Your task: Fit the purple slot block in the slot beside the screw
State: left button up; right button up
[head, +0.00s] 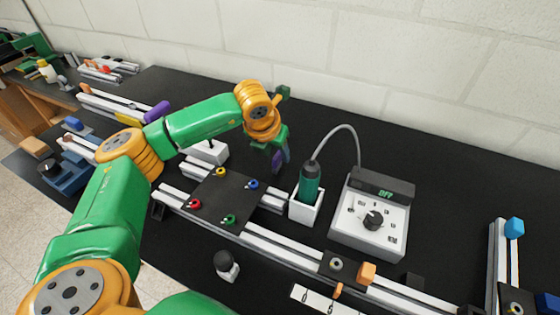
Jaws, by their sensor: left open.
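My left gripper (276,152) is open and points down above the black bench, behind the black plate with coloured knobs. Another purple, rounded, elongated piece (157,110) lies at the left by the back rail, partly behind my arm. A round screw-like head (336,264) sits in a dark joint on the front rail, beside an orange block (366,272). The slot itself is too small to make out. My right gripper is not in view.
The black plate (222,200) carries red, yellow, blue and green knobs. A green-handled tool (309,182) stands in a white holder, its cable running to a control box (370,217). A blue block (514,228) tops the right rail. The bench behind the box is clear.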

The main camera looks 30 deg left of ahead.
aim_at(276, 156)
pick_arm(q)
jog(key=x, duration=0.2)
jog(key=p+x, duration=0.1)
jog(key=x, duration=0.1)
jog(key=shift+a+f, duration=0.25)
jog(key=shift+a, duration=0.2)
jog(key=shift+w+d, duration=0.1)
jog(key=shift+d, duration=0.2)
jog(key=shift+c, duration=0.9)
grip_shut()
